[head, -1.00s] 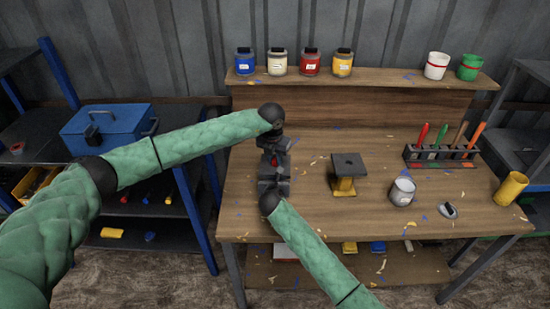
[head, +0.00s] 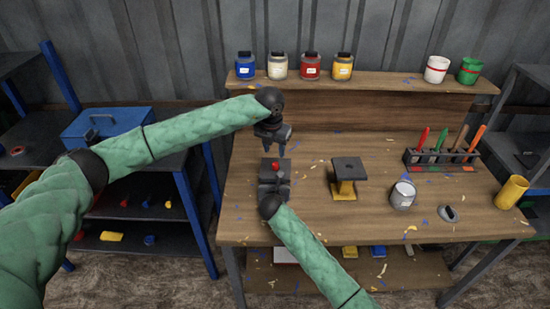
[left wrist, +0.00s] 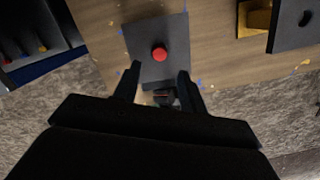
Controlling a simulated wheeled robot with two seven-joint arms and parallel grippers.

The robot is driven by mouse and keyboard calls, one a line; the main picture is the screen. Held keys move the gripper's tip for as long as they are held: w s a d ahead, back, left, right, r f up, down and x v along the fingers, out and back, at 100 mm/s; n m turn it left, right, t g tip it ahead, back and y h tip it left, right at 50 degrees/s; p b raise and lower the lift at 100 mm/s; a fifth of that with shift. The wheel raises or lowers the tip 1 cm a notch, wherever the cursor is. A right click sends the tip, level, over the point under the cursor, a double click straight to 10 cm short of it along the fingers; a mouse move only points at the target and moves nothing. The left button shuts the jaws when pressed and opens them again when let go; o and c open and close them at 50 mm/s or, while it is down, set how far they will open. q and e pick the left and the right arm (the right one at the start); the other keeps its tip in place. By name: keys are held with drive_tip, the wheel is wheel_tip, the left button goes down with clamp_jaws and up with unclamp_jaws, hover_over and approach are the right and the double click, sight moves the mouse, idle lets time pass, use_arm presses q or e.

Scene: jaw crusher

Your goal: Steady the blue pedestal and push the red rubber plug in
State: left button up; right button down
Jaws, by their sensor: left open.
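A red plug (head: 276,167) shows as a round red top on a dark square plate (left wrist: 175,28); I cannot tell how deep it sits. The plate caps a dark stand near the bench's left side; no blue of a pedestal shows. My left gripper (head: 277,157) is open and empty, fingers down, above and apart from the plug. In the left wrist view the plug (left wrist: 159,54) lies just beyond the fingertips. My right gripper (head: 272,188) is at the stand's near side, its fingers largely hidden by its own wrist, so its grip is unclear.
A yellow pedestal (head: 344,189) with a dark top stands to the right. Further right are a grey-white can (head: 402,194), a yellow cup (head: 511,191) and a tool rack (head: 442,158). Paint jars line the back shelf.

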use_arm(q)
drive_tip(key=shift+s+a+r, duration=0.1)
drive_tip(key=shift+s+r, duration=0.1)
drive_tip(key=shift+r, duration=1.1)
drive_tip(key=shift+s+a+r, duration=0.1)
drive_tip(key=shift+s+r, duration=0.05)
drive_tip(key=shift+r, duration=1.1)
use_arm(e)
drive_tip(key=c, duration=0.8)
unclamp_jaws()
drive_tip(key=shift+o, duration=0.2)
